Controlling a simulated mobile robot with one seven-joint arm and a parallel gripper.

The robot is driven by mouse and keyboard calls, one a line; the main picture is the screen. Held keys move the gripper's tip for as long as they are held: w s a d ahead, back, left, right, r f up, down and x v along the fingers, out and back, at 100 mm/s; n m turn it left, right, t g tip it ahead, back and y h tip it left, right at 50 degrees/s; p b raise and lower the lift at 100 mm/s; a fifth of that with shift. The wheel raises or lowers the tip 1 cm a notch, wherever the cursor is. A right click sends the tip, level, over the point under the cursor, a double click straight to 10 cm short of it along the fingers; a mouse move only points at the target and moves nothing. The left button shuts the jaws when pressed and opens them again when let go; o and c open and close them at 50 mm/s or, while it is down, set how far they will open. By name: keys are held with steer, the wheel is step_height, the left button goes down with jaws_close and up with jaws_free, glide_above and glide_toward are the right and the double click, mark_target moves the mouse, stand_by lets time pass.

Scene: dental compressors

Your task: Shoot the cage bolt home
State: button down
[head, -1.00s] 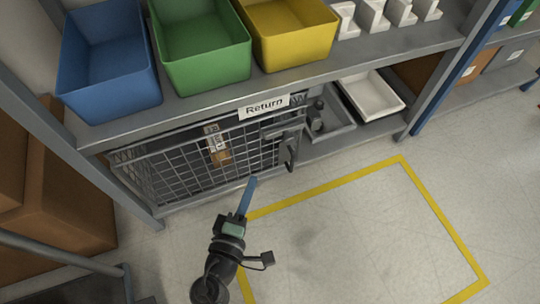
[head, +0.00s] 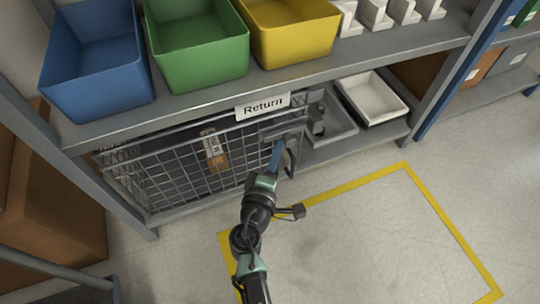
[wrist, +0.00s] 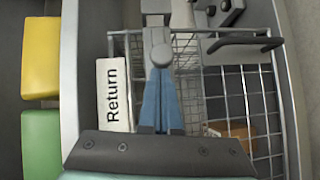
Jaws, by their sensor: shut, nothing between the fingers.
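The wire cage (head: 170,178) stands on the lower shelf, its mesh front facing me. A grey bolt (head: 284,130) lies across its upper right corner; in the wrist view a grey bolt part with a rounded knob (wrist: 158,48) sits straight ahead of the fingers. A dark handle (head: 291,160) is on the cage front just below; it also shows in the wrist view (wrist: 245,42). My gripper (head: 278,146) has its blue fingers together and empty. The fingertips (wrist: 159,72) are right at the knob; I cannot tell whether they touch it.
A "Return" label (head: 263,106) hangs on the shelf edge above the cage. A brown package (head: 214,152) is inside the cage. Blue (head: 98,65), green (head: 200,50) and yellow (head: 290,32) bins stand above. A white tray (head: 372,97) is to the right. The yellow-outlined floor (head: 360,230) is clear.

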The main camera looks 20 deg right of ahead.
mark_target(295, 141)
steer(key=shift+d, duration=2.1)
steer(key=shift+a, duration=0.1)
